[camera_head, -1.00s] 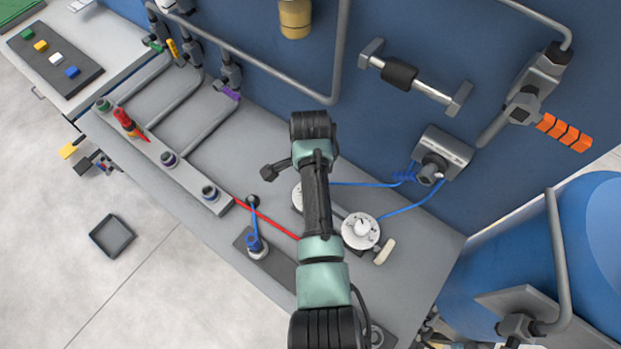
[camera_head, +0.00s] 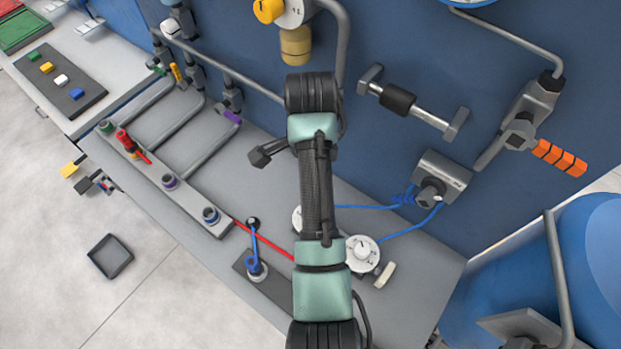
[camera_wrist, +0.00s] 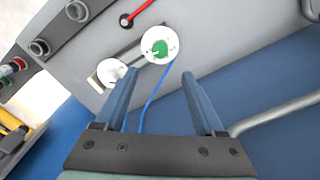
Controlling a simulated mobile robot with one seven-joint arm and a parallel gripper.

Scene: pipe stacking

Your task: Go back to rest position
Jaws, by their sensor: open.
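My gripper (camera_wrist: 158,84) is open in the wrist view. Its two blue fingers stand apart with nothing held between them. Beyond the fingertips are a white round disc with a green centre (camera_wrist: 159,44) and a smaller white disc (camera_wrist: 112,72); the gripper is apart from both. A blue cable (camera_wrist: 152,100) runs behind the opening. In the head view my arm rises over the grey bench (camera_head: 212,165), and I cannot make out the fingers there.
A blue wall with a grey pipe (camera_head: 235,69), a black-and-silver handle (camera_head: 412,102) and an orange-gripped valve (camera_head: 559,157) stands behind the bench. A blue tank (camera_head: 590,260) is at the right. A blue lever (camera_head: 254,262) stands on the bench. Open floor lies left.

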